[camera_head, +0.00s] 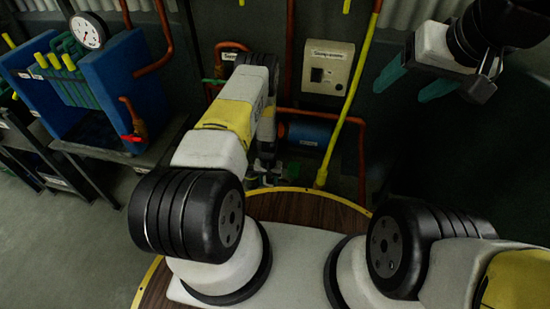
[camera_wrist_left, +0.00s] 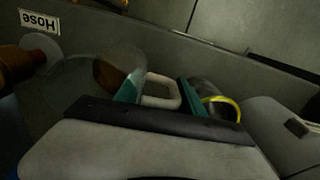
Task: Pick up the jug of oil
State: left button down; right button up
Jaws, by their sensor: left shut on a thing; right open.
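My left gripper (camera_wrist_left: 158,93) shows its teal fingers in the left wrist view, closed on a pale loop-shaped part (camera_wrist_left: 164,103) between them. It looks like the handle of the oil jug (camera_wrist_left: 116,66), whose body seems rounded, translucent and brownish behind the left finger. The view is dark, and much of the jug is hidden by the gripper. In the head view my left arm reaches forward and down, and its gripper end is small and dark beyond the round table. I cannot make out the jug there. My right gripper (camera_head: 415,80) is open and empty at the upper right.
The wooden table edge (camera_head: 325,202) with a yellow rim lies in front. Red and yellow pipes, a blue cylinder (camera_head: 308,133) and a switch box (camera_head: 327,67) are along the wall. A blue machine with a gauge (camera_head: 88,31) stands left. A "Hose" label (camera_wrist_left: 39,21) shows in the wrist view.

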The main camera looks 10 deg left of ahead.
pick_arm(q)
jog(key=shift+r, duration=0.55)
jog(key=shift+s+d+r, duration=0.1)
jog(key=shift+s+d, duration=0.1)
jog(key=shift+d, duration=0.1)
jog(key=s+d, duration=0.3)
jog(key=d, duration=0.3)
jog(key=s+d+r, duration=0.1)
jog(key=s+d, duration=0.3)
jog(key=d, duration=0.3)
jog(key=shift+s+r, duration=0.2)
jog(key=shift+s, duration=0.05)
jog(key=shift+d, duration=0.15)
dwell(2.0)
